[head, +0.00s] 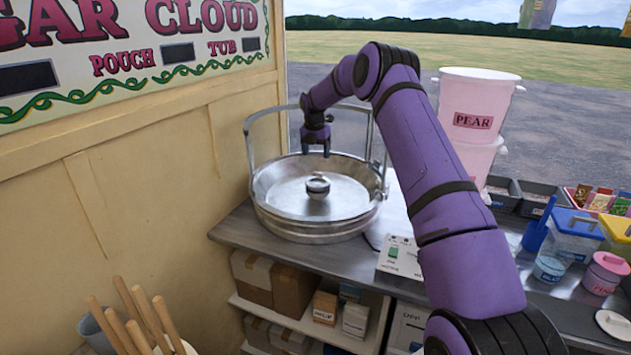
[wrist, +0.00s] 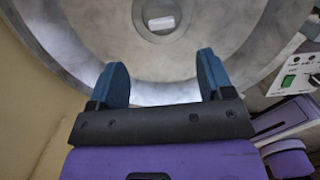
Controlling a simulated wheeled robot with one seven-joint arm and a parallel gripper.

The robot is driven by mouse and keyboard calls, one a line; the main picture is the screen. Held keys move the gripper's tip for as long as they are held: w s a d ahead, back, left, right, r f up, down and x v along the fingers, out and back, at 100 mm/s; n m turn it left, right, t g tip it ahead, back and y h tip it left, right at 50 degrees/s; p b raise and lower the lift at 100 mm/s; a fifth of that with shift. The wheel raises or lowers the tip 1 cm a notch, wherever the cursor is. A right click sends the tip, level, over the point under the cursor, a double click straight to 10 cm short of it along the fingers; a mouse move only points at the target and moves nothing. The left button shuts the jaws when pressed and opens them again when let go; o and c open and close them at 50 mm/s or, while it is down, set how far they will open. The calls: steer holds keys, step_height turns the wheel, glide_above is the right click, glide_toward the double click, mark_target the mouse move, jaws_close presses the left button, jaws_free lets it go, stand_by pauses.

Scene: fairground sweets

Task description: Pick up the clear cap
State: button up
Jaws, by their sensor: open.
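The clear cap cannot be picked out for certain. A small round metal head (head: 318,186) stands in the middle of the wide metal bowl (head: 270,205). In the wrist view a pale short piece (wrist: 161,23) sits on that head, near the top edge; whether it is the cap I cannot tell. My gripper (head: 316,147) hangs over the back part of the bowl, above and apart from the head. In the wrist view my gripper (wrist: 162,78) has its two blue fingers wide apart with nothing between them.
A metal hoop frame (head: 249,150) rises around the bowl. A white control box (head: 400,257) stands right of it. Pink PEAR tubs (head: 474,90) stand behind my arm. Lidded tubs (head: 575,235) crowd the right counter. Wooden sticks (head: 140,315) stand at front left.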

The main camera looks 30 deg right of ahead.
mark_target(318, 173)
steer(key=f, duration=0.6)
steer(key=d+f, duration=0.1)
steer(key=f, duration=0.2)
steer(key=shift+w+d+f, duration=0.1)
steer(key=shift+w+f, duration=0.15)
steer(key=shift+w, duration=0.1)
steer(key=shift+s, duration=0.1)
steer(key=c, duration=1.1)
